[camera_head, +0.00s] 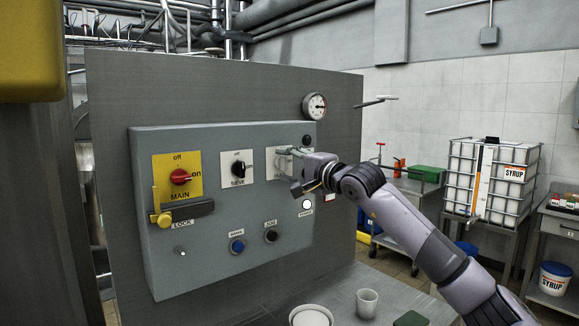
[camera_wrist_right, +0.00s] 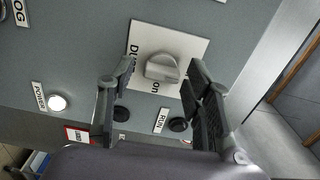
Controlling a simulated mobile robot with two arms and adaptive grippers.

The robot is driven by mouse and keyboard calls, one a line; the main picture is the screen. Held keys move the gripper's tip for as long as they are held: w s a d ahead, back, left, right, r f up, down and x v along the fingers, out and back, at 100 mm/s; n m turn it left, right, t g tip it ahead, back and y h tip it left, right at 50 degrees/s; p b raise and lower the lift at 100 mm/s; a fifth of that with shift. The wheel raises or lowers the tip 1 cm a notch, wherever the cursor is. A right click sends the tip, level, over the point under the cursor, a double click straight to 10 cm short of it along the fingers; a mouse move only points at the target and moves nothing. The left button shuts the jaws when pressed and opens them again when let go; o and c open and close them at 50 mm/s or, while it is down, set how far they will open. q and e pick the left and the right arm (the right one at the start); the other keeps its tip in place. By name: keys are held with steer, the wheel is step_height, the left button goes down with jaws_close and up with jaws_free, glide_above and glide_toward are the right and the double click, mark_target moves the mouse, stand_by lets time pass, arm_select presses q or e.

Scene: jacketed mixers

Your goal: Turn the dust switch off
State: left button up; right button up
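The dust switch is a grey knob (camera_wrist_right: 162,68) on a white plate (camera_wrist_right: 185,46) in the right wrist view. The letters "DU" and "on" show on the plate; the rest of its lettering is hidden or not readable. My right gripper (camera_wrist_right: 163,78) is open, with one finger on each side of the knob in the picture and visible gaps to it. In the head view my right gripper (camera_head: 296,168) is at the panel and covers most of the dust plate (camera_head: 273,164). My left gripper is not in view.
The grey control panel (camera_head: 215,262) also carries the red main switch (camera_head: 180,177), a yellow lock handle (camera_head: 160,219), the black sieve switch (camera_head: 239,168) and several buttons. A gauge (camera_head: 315,106) is above.

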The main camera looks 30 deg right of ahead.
steer(key=shift+o, duration=0.2)
steer(key=s, duration=1.2)
steer(key=shift+d, duration=0.45)
